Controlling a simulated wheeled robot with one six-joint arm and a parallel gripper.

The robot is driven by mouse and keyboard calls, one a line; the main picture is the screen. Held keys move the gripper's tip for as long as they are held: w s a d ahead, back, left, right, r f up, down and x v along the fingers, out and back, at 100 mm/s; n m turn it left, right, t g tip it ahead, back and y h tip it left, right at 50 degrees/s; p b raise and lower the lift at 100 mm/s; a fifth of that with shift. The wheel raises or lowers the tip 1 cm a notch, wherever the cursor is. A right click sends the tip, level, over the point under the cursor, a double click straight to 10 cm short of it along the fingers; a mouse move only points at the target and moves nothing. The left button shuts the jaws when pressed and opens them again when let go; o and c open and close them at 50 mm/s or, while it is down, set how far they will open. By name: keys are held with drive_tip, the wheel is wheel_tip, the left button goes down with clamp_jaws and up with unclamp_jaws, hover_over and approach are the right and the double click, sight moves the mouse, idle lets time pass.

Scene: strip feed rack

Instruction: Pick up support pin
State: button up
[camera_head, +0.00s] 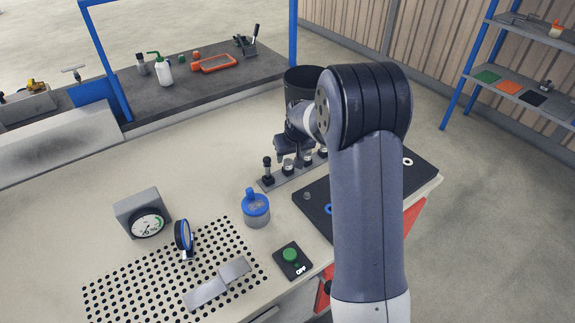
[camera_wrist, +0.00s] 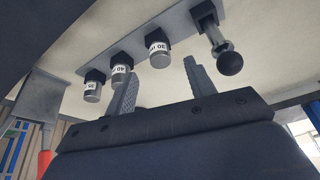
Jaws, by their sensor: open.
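A grey strip rack (camera_head: 283,177) on the bench holds a row of small upright pieces. In the wrist view, its bar (camera_wrist: 150,28) carries several silver pins with black collars and white number labels: a left pin (camera_wrist: 92,86), a middle pin (camera_wrist: 120,70) and a right pin (camera_wrist: 158,54). A ball-headed piece (camera_wrist: 229,62) stands at the row's end and also shows in the head view (camera_head: 267,170). I cannot tell which is the support pin. My gripper (camera_wrist: 160,84) is open and empty, its fingertips close to the row, with the right pin roughly between them in the picture.
A blue-topped jar (camera_head: 256,208), a gauge (camera_head: 147,215) and a green button box (camera_head: 292,260) stand in front. A dark board (camera_head: 313,205) lies right of the rack, partly hidden by my arm.

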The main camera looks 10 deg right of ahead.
sight(289, 162)
drive_tip(key=shift+p+x, duration=0.3)
drive_tip(key=shift+x, duration=2.3)
drive_tip(key=shift+c, duration=0.2)
clamp_jaws()
